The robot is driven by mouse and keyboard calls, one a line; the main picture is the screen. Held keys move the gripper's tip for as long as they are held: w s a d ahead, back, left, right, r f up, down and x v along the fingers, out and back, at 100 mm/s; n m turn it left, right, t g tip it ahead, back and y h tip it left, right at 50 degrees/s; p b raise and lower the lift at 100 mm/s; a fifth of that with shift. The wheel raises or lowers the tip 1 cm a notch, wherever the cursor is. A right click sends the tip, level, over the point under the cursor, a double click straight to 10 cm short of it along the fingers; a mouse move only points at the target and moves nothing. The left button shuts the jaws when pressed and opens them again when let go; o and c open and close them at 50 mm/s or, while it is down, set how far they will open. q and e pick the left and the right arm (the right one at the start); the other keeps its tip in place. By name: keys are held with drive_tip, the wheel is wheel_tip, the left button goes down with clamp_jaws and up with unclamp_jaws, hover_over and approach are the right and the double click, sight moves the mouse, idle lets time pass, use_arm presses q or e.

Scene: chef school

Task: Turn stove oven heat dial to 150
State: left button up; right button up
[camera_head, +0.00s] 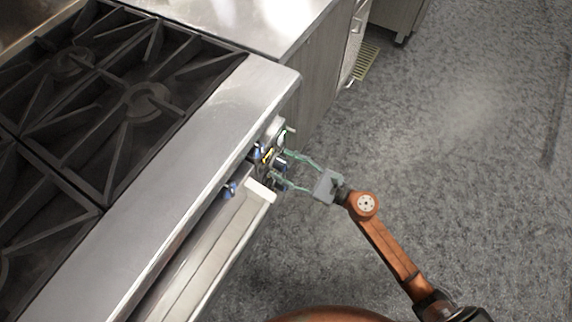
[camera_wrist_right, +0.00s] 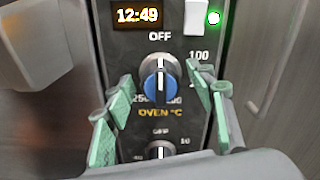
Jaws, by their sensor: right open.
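The oven heat dial (camera_wrist_right: 160,85) is a round knob with a silver body and a blue grip, on a black panel in the right wrist view. A light mark at its top faces OFF. "100" is printed at its upper right; the label below that is partly covered by a finger. My right gripper (camera_wrist_right: 168,110) is open, with one green-padded finger on each side of the dial, apart from it. In the head view, my right gripper (camera_head: 284,170) reaches the control panel at the stove's (camera_head: 175,175) front corner. My left gripper is out of view.
A second knob (camera_wrist_right: 160,152) sits below the dial. A clock display (camera_wrist_right: 137,15), a white switch (camera_wrist_right: 196,17) and a green light (camera_wrist_right: 213,18) are above. An oven handle (camera_head: 261,191) juts out near my gripper. The floor (camera_head: 460,120) at right is clear.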

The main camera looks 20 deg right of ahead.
drive_tip(key=c, duration=1.2)
drive_tip(key=shift+o, duration=0.2)
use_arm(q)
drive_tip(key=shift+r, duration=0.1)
